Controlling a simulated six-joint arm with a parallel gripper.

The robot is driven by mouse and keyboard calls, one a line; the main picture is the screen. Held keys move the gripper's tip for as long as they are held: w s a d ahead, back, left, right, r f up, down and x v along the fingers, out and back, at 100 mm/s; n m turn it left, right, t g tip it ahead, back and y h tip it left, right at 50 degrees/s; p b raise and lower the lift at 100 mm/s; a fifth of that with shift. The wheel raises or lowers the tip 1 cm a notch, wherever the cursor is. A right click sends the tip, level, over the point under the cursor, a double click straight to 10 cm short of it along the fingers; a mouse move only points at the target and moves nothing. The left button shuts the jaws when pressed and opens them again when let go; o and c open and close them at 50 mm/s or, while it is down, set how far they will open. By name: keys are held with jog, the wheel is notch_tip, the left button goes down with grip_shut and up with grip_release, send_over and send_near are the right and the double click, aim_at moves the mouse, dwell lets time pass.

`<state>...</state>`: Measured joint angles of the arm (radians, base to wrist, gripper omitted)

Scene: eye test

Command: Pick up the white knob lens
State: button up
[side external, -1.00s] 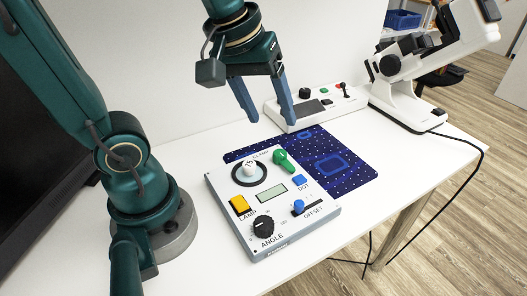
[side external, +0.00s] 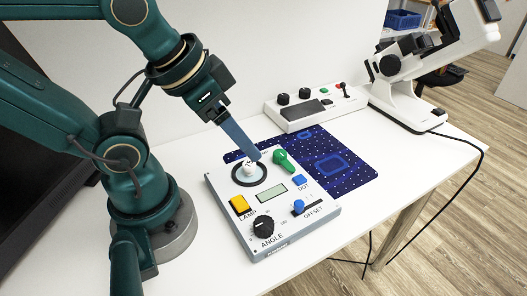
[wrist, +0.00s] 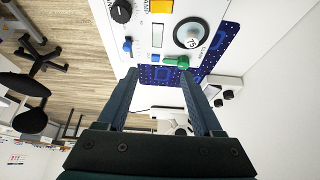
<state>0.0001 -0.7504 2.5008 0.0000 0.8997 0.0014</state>
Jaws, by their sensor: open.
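The white knob lens (side external: 249,169) is a small round white piece with dark marks. It sits in a black ring at the back left of the grey control box (side external: 217,201). In the wrist view the lens (wrist: 187,43) shows "75" and lies beyond the tip of the right-hand finger. My gripper (side external: 256,156) is tilted, with its fingertips just above and behind the lens. From the side the two fingers overlap. In the wrist view my gripper (wrist: 158,70) is open, with nothing held between the fingers. I cannot tell whether a fingertip touches the lens.
The green clamp lever (side external: 283,161) stands close right of the lens. The box also has a yellow lamp button (side external: 240,205), black angle knob (side external: 263,226) and blue offset knob (side external: 298,207). A blue dotted mat (side external: 352,179) lies behind; a white console (side external: 297,122) stands farther back.

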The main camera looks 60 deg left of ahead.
dwell(0.4)
jog(key=c, duration=0.4)
